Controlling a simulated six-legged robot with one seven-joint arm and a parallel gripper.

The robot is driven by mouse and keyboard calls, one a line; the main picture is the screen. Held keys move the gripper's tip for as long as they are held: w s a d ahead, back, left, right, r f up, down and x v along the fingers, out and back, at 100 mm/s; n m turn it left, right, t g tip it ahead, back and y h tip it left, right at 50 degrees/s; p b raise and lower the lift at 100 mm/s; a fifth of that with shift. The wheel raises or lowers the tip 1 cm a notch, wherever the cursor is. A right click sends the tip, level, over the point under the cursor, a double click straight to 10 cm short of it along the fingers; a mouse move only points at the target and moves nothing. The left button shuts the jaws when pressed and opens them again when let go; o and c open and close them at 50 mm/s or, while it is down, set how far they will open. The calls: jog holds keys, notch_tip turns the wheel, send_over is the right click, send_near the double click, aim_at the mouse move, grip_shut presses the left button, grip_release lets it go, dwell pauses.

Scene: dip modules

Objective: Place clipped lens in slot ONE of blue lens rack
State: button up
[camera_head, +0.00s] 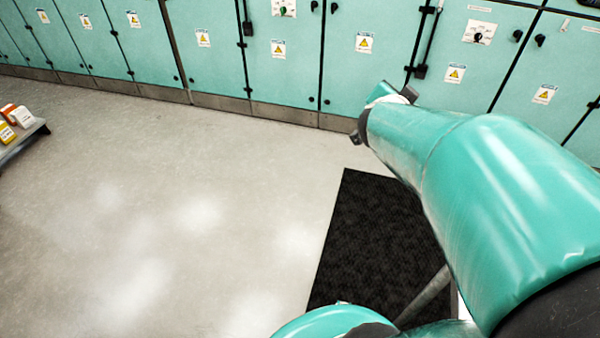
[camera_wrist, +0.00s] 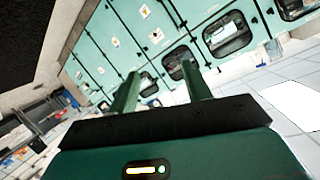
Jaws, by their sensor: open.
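My gripper (camera_wrist: 161,90) shows in the wrist view with its two green fingers spread apart and nothing between them. It points out across the room toward teal cabinets. In the head view my teal arm reaches up from the lower right, and the gripper's fingers cannot be made out there. I cannot identify a clipped lens or a blue lens rack in either view.
Teal cabinets (camera_head: 215,45) with warning labels line the back wall. A black mat (camera_head: 375,240) lies on the floor beneath my arm. A table edge with small orange and yellow boxes (camera_head: 12,122) stands at the far left. The pale floor (camera_head: 190,200) between is clear.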

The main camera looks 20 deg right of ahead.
jog(key=w+a+n+t+y, duration=0.25)
jog(key=a+n+y, duration=0.85)
jog(key=a, duration=1.3)
jog(key=s+a+f+n+g, duration=0.1)
jog(key=s+a+n+g, duration=0.1)
jog(key=s, duration=0.4)
jog(key=s+a+f+n+g, duration=0.2)
jog(key=s+a+g, duration=0.1)
jog(key=s, duration=0.4)
jog(key=shift+a+f, duration=0.15)
jog(key=shift+f, duration=0.1)
